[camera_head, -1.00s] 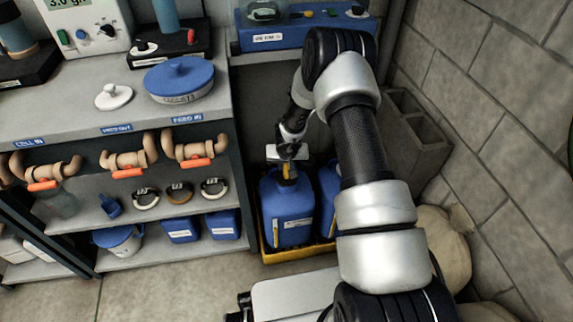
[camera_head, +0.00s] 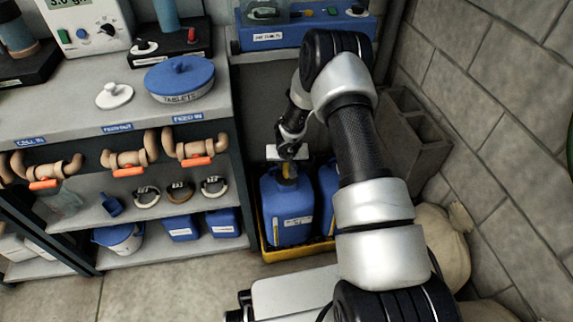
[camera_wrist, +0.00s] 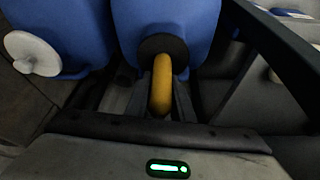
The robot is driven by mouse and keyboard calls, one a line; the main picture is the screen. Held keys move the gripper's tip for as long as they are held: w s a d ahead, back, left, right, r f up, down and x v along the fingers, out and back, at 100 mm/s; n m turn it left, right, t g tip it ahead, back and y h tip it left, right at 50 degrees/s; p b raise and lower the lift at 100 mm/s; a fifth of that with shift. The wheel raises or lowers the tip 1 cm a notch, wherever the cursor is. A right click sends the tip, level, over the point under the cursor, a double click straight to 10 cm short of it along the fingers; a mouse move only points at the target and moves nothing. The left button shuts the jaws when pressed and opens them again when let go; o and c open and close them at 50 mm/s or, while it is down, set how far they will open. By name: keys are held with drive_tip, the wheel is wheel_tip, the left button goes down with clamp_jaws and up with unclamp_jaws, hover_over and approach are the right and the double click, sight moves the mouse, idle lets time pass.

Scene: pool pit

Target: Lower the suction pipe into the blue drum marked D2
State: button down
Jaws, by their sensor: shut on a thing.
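Two blue drums stand side by side: a left drum (camera_head: 289,215) and a right drum (camera_head: 327,190) partly hidden behind my arm. The left drum's white label is too small to read, so I cannot tell which is D2. My gripper (camera_head: 289,150) is above the left drum and shut on the yellow suction pipe (camera_head: 289,171). In the wrist view the pipe (camera_wrist: 161,85) stands between my fingers, over the black round opening (camera_wrist: 164,48) of one drum; its lower end is hidden there. The other drum has a white cap (camera_wrist: 33,53).
The drums stand in a yellow tray (camera_head: 292,252) on the floor. A shelf unit (camera_head: 130,215) with valves and blue containers stands on the left. A blue device (camera_head: 300,34) sits above the drums. Grey concrete blocks (camera_head: 418,140) and a sack (camera_head: 444,245) are on the right.

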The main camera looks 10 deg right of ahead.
drive_tip(key=c, duration=1.5)
unclamp_jaws()
drive_tip(key=shift+f, duration=0.1)
drive_tip(key=shift+o, duration=0.2)
drive_tip(key=p+v, duration=0.6)
drive_tip(key=v, duration=1.1)
drive_tip(key=shift+r, duration=0.3)
